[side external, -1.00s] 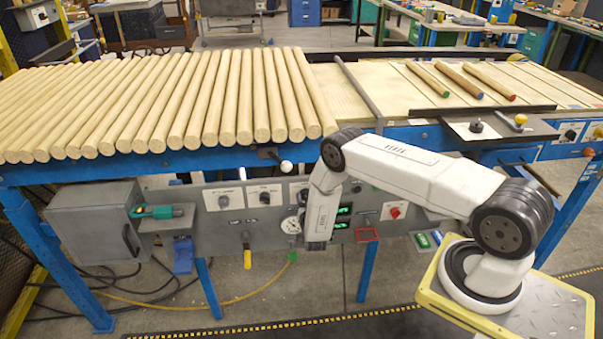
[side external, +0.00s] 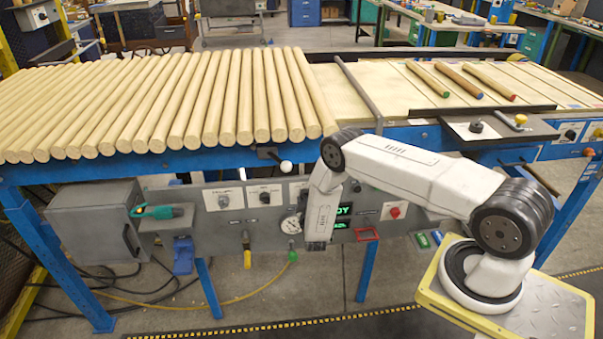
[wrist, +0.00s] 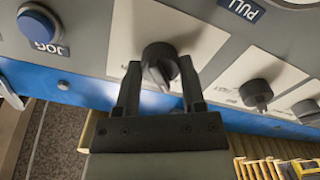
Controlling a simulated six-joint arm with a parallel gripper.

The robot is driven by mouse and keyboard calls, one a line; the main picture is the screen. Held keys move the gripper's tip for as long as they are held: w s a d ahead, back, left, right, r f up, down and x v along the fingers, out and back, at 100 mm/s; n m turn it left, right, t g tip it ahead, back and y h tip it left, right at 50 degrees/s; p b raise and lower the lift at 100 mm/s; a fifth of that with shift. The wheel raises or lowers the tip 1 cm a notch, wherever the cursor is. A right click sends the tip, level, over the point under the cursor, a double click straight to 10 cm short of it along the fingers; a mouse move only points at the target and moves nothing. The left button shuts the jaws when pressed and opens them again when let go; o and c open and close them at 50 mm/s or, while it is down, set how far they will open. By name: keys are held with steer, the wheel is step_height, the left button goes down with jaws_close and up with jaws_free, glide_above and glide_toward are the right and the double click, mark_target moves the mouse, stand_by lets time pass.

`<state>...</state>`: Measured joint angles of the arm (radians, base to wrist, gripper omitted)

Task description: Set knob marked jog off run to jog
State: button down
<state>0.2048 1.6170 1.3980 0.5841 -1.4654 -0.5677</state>
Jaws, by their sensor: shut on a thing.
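A dark round knob (wrist: 160,66) on a pale plate is in the middle of the wrist view. My gripper (wrist: 158,82) has its two black fingers on either side of this knob and is shut on it. A small light mark shows on the knob's near side. The plate's lettering is mostly covered, so I cannot read the knob's setting. In the side external view my wrist faces the grey control panel (side external: 222,222) and hides the gripped knob and my fingertips.
A blue button (wrist: 38,27) labelled JOG is on the left in the wrist view. A second dark knob (wrist: 256,93) sits close on the right. A red knob (side external: 395,212) and a green display (side external: 344,211) are on the panel. Wooden rods (side external: 180,95) lie above.

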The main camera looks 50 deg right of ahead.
steer(key=shift+n, duration=0.4)
steer(key=shift+c, duration=0.9)
jaws_free()
steer(key=shift+a, duration=0.1)
steer(key=v, duration=0.7)
steer(key=shift+s+a, duration=0.2)
steer(key=shift+s, duration=0.1)
steer(key=shift+r, duration=0.1)
